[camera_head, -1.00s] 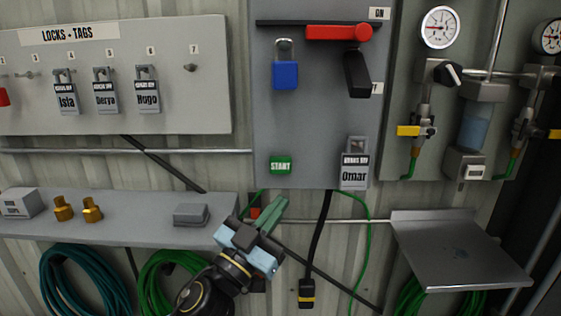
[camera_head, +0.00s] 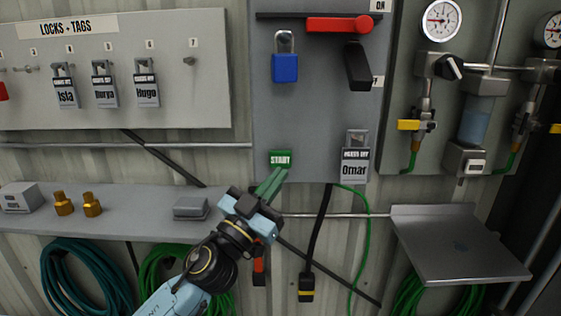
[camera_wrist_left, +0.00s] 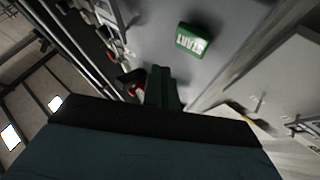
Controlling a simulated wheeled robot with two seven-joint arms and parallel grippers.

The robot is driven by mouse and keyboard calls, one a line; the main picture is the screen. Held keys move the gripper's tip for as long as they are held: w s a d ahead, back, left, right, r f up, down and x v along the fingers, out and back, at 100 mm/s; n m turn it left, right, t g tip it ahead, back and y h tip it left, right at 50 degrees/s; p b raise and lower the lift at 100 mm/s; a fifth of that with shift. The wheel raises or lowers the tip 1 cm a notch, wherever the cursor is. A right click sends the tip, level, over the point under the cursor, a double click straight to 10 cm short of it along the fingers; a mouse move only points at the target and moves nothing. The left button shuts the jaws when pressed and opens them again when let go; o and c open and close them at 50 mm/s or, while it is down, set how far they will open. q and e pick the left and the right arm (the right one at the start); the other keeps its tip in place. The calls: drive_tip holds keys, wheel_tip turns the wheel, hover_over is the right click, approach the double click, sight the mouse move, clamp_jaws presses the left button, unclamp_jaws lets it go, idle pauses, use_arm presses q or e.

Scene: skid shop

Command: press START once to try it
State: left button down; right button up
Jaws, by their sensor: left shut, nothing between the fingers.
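The green START button (camera_head: 280,158) sits low on the grey panel (camera_head: 315,130). It also shows in the left wrist view (camera_wrist_left: 195,40), tilted, with its label readable. My left gripper (camera_head: 281,174) is shut and empty, its green fingers angled up toward the button. In the head view its tips overlap the button's lower edge. In the left wrist view the fingers (camera_wrist_left: 160,78) appear apart from the button, to its lower left. My right gripper is not in view.
A blue padlock (camera_head: 285,66) hangs under a red lever (camera_head: 338,25) on the panel. A padlock tagged Omar (camera_head: 355,166) hangs right of the button. A shelf (camera_head: 130,217) with brass fittings is at left, a steel tray (camera_head: 460,250) at right.

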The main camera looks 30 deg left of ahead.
sight(286, 156)
use_arm(q)
drive_tip(key=shift+w+a, duration=0.45)
drive_tip(key=shift+w, duration=0.3)
drive_tip(key=shift+w+a, duration=0.45)
drive_tip(key=shift+w, duration=0.3)
drive_tip(key=shift+w+a, duration=0.1)
idle(0.9)
drive_tip(key=shift+w+a, duration=0.15)
drive_tip(key=shift+w, duration=0.1)
drive_tip(key=shift+w+a+b, duration=0.25)
drive_tip(key=shift+w+b, duration=0.05)
drive_tip(key=shift+w, duration=0.1)
idle(0.9)
drive_tip(key=shift+s, duration=0.1)
drive_tip(key=shift+s+d, duration=0.5)
drive_tip(key=shift+s, duration=0.15)
drive_tip(key=shift+s, duration=0.1)
